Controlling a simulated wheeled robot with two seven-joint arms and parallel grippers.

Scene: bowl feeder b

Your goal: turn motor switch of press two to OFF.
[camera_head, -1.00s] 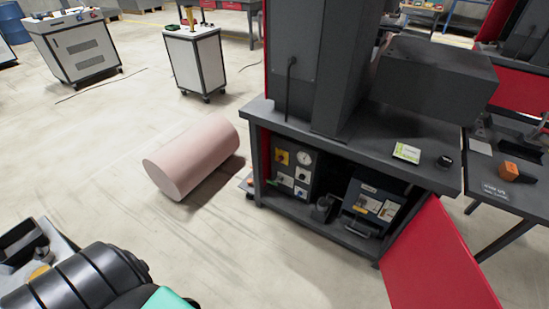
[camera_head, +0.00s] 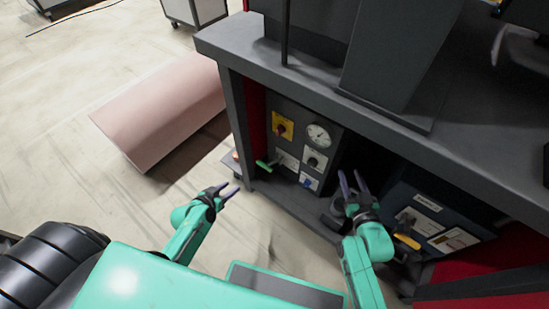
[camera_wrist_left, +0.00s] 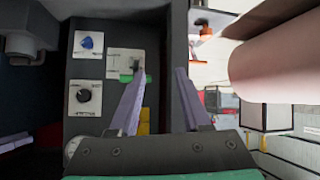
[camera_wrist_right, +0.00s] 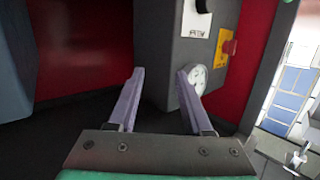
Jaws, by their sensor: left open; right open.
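The grey control panel (camera_head: 296,143) stands inside the cabinet under the bench. It carries a red knob on a yellow plate (camera_head: 283,128), a round gauge (camera_head: 319,135), a green-handled switch (camera_head: 266,164), a black knob (camera_head: 314,161) and a blue knob (camera_head: 308,182). Their labels are too small to read, so I cannot tell which is the motor switch. My left gripper (camera_head: 229,190) is open and empty, in front and left of the panel. In the left wrist view the green handle (camera_wrist_left: 127,78) lies near one fingertip. My right gripper (camera_head: 350,174) is open and empty, right of the panel.
The bench top (camera_head: 300,76) overhangs the panel. A dark blue box (camera_head: 437,207) stands right of my right gripper. A red panel (camera_head: 490,270) is at the lower right. A pink cylinder (camera_head: 160,112) lies on the floor at left, with bare floor before it.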

